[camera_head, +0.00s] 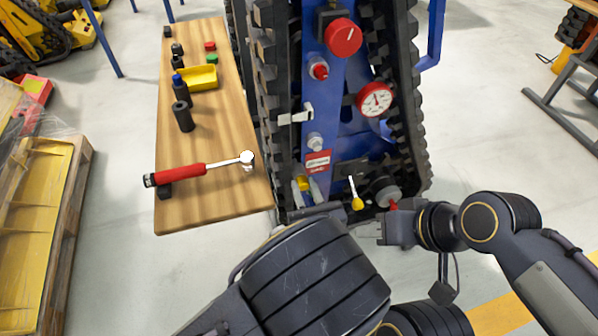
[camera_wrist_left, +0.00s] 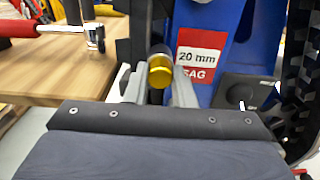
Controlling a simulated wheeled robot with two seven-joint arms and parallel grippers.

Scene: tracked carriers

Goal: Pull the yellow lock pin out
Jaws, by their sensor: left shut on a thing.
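The yellow lock pin (camera_head: 302,184) sits low on the blue frame of the tracked carrier, just left of and below a red and white label. In the left wrist view its yellow head (camera_wrist_left: 159,76) is between the two grey fingers of my left gripper (camera_wrist_left: 158,92). My left gripper (camera_head: 306,190) is shut on it, with a finger on each side.
Black tracks (camera_head: 405,100) flank the frame. A wooden bench (camera_head: 220,120) at left holds a red-handled wrench (camera_head: 190,171). The 20 mm SAG label (camera_wrist_left: 198,68) is close right.

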